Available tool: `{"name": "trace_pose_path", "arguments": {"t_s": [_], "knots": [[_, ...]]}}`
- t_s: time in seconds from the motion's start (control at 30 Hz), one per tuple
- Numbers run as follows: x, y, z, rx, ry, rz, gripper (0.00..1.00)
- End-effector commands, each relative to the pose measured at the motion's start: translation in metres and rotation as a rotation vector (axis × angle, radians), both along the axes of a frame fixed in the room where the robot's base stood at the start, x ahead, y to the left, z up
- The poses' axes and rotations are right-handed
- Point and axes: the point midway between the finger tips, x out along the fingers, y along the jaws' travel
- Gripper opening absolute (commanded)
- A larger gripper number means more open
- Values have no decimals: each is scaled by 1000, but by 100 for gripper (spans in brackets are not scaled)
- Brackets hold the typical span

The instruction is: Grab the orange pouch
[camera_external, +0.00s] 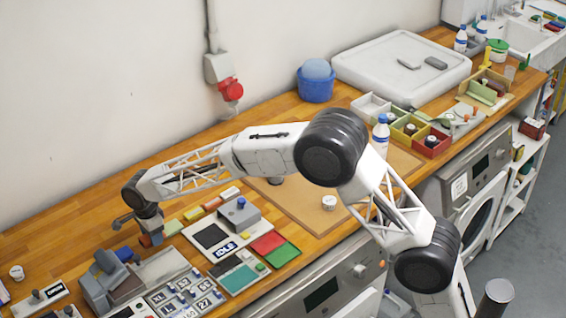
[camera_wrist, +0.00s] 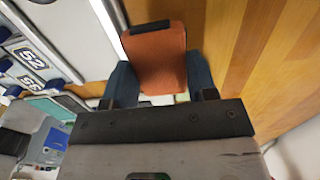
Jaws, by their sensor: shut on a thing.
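The orange pouch (camera_wrist: 157,60) is a flat orange block-like piece with a dark strip along its far edge. In the wrist view it sits between the two dark blue fingers of my gripper (camera_wrist: 160,80), which are shut on it. In the external view my gripper (camera_external: 150,236) points down at the left part of the wooden counter. Only a small orange-red bit of the pouch (camera_external: 146,241) shows there; the rest is hidden by the gripper. I cannot tell whether the pouch touches the counter.
A panel with numbered labels (camera_external: 185,297) and a grey device (camera_external: 95,288) stand in front of my gripper. Bare wooden counter (camera_external: 60,240) lies to the left.

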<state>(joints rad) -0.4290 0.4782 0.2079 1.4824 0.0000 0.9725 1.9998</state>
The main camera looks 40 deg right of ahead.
Motion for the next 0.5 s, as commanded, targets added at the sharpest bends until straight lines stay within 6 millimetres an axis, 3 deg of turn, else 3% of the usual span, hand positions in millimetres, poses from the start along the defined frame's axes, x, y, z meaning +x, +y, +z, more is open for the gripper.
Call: {"name": "trace_pose_path", "arguments": {"t_s": [0.5], "knots": [[-70, -31, 8, 0, 0, 0, 29]]}}
